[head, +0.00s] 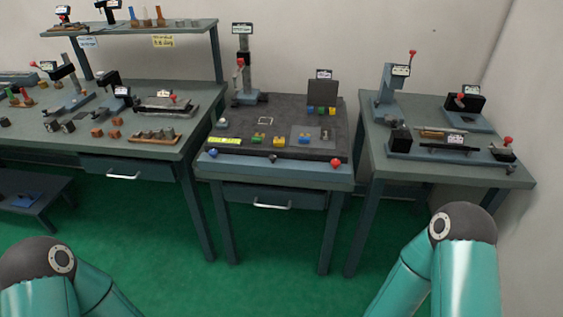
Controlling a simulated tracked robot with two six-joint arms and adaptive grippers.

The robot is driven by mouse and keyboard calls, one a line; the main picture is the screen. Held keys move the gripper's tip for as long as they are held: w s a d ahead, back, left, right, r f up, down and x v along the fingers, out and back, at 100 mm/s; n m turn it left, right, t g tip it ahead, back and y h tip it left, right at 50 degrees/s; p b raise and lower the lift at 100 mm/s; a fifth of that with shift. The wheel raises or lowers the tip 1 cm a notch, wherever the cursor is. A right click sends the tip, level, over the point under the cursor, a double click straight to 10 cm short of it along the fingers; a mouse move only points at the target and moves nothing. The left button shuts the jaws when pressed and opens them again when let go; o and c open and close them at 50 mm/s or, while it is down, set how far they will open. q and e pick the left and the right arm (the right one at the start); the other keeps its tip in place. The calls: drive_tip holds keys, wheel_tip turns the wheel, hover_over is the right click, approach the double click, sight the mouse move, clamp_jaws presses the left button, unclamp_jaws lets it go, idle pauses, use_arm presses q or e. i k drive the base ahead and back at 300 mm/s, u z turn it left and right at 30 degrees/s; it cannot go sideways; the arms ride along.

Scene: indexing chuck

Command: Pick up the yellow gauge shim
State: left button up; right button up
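The dark top of the middle bench (285,149) carries several small coloured pieces. A flat yellow strip (223,142) lies near its front left. The pieces are too small to tell which one is the gauge shim, or whether the strip is only a label. My teal arm links show at the lower left and lower right corners. Neither gripper is in view.
A blue knob (213,153) and a red knob (336,163) stand at the middle bench's front edge. A post fixture (243,75) rises at its back left. The left bench (80,150) and right bench (500,177) hold other fixtures. Green floor (260,270) is clear in front.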

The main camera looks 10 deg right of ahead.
sight(277, 143)
drive_tip(key=u, duration=0.65)
drive_tip(key=i, duration=1.65)
drive_tip(key=z, duration=0.7)
